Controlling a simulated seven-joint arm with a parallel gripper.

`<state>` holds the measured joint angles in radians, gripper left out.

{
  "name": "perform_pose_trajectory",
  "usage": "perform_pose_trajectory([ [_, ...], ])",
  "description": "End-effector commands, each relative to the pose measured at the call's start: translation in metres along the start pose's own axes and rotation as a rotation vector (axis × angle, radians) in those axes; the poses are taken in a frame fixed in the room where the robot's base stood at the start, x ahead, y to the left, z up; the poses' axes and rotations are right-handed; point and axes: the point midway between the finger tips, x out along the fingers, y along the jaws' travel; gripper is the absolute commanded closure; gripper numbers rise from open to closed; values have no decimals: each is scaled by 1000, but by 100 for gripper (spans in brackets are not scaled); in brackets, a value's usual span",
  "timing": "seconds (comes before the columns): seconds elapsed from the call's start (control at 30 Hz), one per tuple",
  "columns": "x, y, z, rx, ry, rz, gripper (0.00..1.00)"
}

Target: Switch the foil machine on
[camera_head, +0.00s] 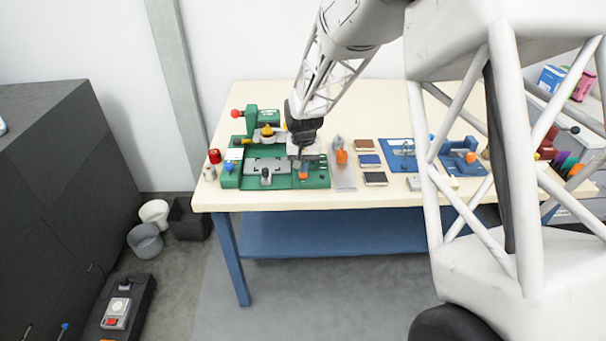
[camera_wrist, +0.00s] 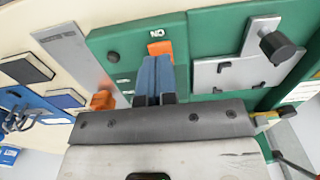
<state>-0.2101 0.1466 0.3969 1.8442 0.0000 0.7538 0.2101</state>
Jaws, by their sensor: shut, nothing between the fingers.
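The green foil machine (camera_head: 318,179) stands on the left part of the cream table. It has a grey plate, a black knob and an upright green part with a red ball at the back. Its orange switch (camera_head: 303,174) is at the front right; in the wrist view the orange switch (camera_wrist: 160,48) sits beside a white label reading ON, seen upside down. My gripper (camera_head: 302,161) is shut and empty, just over the switch. In the wrist view its blue-grey fingertips (camera_wrist: 155,62) overlap the switch's lower edge; I cannot tell whether they touch it.
Right of the machine is a grey plate with an orange-handled tool (camera_head: 341,157), then several small dark blocks (camera_head: 370,160) and blue fixtures (camera_head: 398,147). A red-topped object (camera_head: 214,156) stands at the machine's left. Bins (camera_head: 145,242) are on the floor at left.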

Motion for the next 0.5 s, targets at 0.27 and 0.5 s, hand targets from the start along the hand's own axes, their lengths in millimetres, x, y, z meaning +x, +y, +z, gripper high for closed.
perform_pose_trajectory([
  [0.27, 3, 0, 0, 0, 0, 0, 100],
  [0.5, 6, 0, 0, 0, 0, 0, 100],
])
